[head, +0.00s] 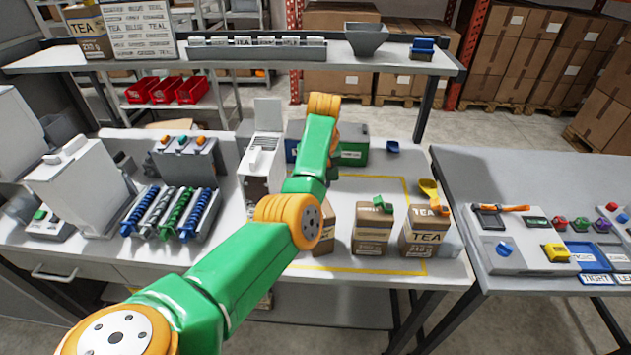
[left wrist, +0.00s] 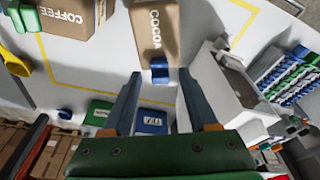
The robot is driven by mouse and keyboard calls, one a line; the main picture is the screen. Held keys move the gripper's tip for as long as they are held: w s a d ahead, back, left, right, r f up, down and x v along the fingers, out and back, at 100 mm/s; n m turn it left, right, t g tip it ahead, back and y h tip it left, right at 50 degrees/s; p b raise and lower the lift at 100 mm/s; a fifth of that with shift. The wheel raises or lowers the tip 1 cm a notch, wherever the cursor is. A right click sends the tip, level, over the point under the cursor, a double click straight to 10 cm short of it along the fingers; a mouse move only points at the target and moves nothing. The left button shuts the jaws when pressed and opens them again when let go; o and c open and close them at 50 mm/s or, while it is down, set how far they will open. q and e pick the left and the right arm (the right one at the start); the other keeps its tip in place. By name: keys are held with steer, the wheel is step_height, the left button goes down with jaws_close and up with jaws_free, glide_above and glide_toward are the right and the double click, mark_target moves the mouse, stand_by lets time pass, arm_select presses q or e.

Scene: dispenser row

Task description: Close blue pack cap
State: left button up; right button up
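A brown pack marked COCOA (left wrist: 157,30) stands on the white table, and a blue cap (left wrist: 160,70) shows at its top edge. My left gripper (left wrist: 160,77) is open, one finger on each side of the blue cap, with visible gaps. I cannot tell how far the cap is raised. In the head view, my green arm hides the left gripper, the blue cap and most of the brown pack (head: 322,238). My right gripper is in neither view.
A pack with a green cap (head: 373,228) and a TEA pack with an orange cap (head: 425,232) stand to the right. A white dispenser (head: 262,160) stands close on the left. A yellow scoop (head: 429,188) and a green box (head: 354,148) are behind.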

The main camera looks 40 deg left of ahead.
arm_select(q)
steer(key=shift+r+b, duration=0.3)
steer(key=shift+r, duration=0.05)
steer(key=v, duration=0.6)
steer(key=shift+r+b, duration=0.15)
steer(key=shift+b, duration=0.3)
steer(key=shift+s, duration=0.1)
